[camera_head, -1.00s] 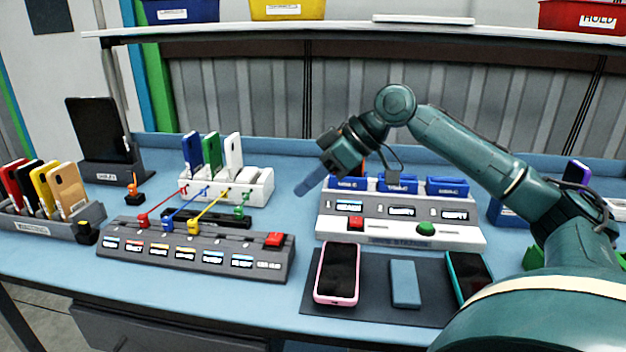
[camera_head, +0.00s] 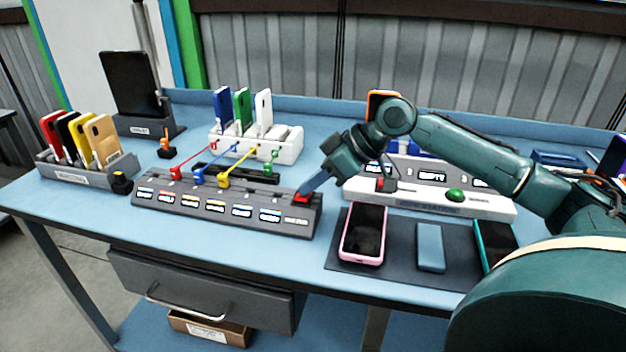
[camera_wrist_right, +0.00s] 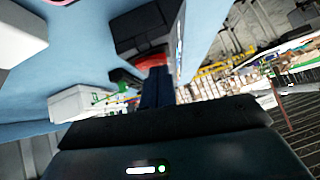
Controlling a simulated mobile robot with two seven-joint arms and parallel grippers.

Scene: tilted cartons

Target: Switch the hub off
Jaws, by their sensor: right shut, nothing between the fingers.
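The hub (camera_head: 215,208) is a long dark grey box on the blue bench, with a row of lit labels along its front. Coloured plugs and cables stand along its back. Its red switch (camera_head: 303,198) is at the right end. My right gripper (camera_head: 304,190) is shut and empty, with its fingertips pointing down at the red switch and touching it or just above it; I cannot tell which. In the right wrist view the red switch (camera_wrist_right: 153,62) shows just beyond the fingers, partly hidden by them. My left gripper is not in view.
A white station (camera_head: 480,205) with a green button and a red one partly hidden stands right of the hub. A pink phone (camera_head: 363,234) lies on a dark mat in front of it. A white rack (camera_head: 284,148) with upright phones stands behind the hub.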

